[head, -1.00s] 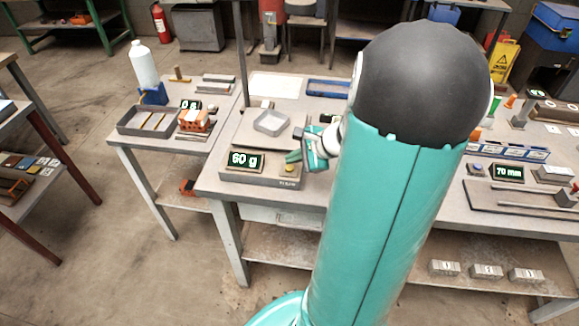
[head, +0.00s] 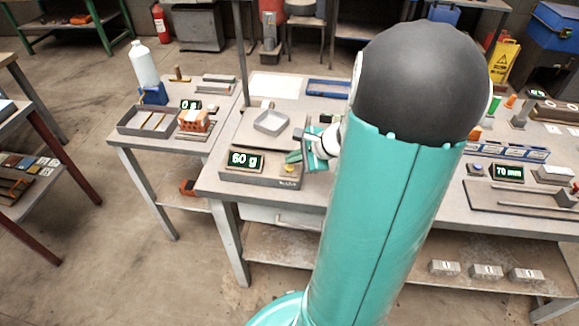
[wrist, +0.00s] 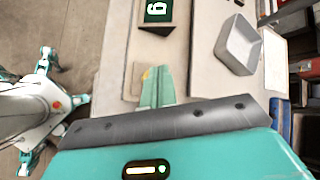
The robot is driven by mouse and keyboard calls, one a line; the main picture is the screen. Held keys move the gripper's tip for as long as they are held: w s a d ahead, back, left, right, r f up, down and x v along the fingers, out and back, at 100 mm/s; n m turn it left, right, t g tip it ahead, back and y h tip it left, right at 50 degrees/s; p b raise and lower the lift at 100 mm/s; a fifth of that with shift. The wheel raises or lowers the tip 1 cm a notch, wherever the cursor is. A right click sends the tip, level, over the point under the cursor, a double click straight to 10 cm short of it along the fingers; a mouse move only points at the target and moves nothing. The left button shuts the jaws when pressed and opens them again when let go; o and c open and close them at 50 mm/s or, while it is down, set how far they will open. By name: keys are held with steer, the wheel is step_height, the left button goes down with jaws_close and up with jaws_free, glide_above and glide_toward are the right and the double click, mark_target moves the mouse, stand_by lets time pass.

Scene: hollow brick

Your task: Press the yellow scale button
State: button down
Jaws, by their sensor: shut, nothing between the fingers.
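The grey scale (head: 262,180) stands at the front left corner of the middle workbench. Its display (head: 245,160) reads 60 g. The yellow button (head: 290,169) is on the scale's front right. In the wrist view, only an edge of the yellow button (wrist: 147,74) shows beside my fingers. The display also shows at the top of the wrist view (wrist: 156,12). My gripper (head: 292,157) is shut and empty, with its green fingertips right by the button. The wrist view shows the closed fingers (wrist: 160,72) covering most of it. I cannot tell whether they touch it.
A shallow grey dish (head: 271,122) sits behind the display and shows in the wrist view (wrist: 238,45). A side table at left holds a brick (head: 195,121), a tray (head: 150,131) and a white bottle (head: 144,65). A 70 mm display (head: 507,172) stands at right.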

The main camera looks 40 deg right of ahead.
mark_target(293, 168)
steer(key=shift+f, duration=0.3)
steer(key=shift+f, duration=0.35)
stand_by(0.5)
stand_by(0.4)
steer(key=shift+r, duration=0.8)
steer(key=shift+r, duration=2.5)
